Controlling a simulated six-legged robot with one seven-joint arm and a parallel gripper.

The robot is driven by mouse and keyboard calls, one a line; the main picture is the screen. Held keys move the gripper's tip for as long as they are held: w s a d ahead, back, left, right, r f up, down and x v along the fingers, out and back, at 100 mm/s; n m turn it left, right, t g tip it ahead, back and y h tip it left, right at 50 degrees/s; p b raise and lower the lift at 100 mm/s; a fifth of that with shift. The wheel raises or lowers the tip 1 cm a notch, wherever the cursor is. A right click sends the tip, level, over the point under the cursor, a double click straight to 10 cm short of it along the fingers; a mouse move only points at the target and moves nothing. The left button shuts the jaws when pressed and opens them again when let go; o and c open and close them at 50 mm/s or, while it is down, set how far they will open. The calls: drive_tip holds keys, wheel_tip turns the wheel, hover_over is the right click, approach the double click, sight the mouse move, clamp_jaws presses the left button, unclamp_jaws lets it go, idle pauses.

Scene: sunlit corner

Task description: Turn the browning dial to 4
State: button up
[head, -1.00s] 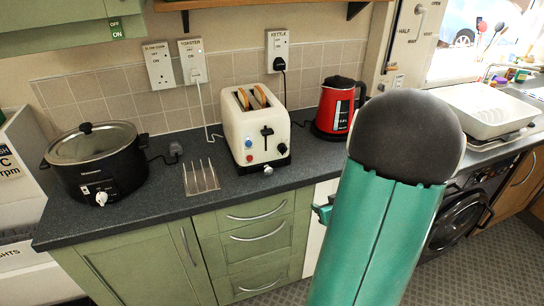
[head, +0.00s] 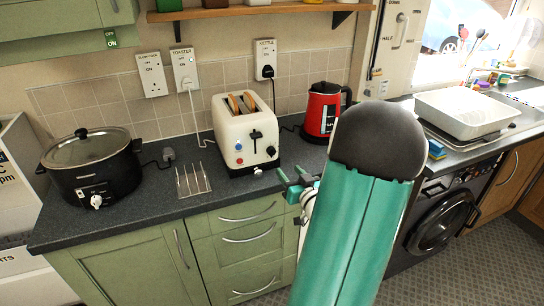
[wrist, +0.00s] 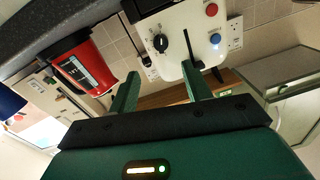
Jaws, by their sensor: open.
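The cream toaster (head: 232,128) stands on the dark worktop with two slices of bread in its slots. Its black browning dial (head: 270,151) is low on the right of the front face. In the wrist view the toaster appears upside down and the dial (wrist: 160,42) shows a pale pointer mark; its numbers are too small to read. My gripper (head: 293,174) is open and empty, in front of the toaster and to the right of the dial in the head view. In the wrist view the dial lies beyond the gap between the fingertips (wrist: 160,72), apart from them.
A black lever (head: 255,135), red and blue buttons (head: 239,161) share the toaster's front. A metal rack (head: 192,181) and slow cooker (head: 92,165) stand left; a red kettle (head: 321,108) stands behind right.

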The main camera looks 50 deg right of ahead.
sight(274, 154)
drive_tip(key=x, duration=1.1)
drive_tip(key=shift+w+a, duration=0.1)
drive_tip(key=c, duration=1)
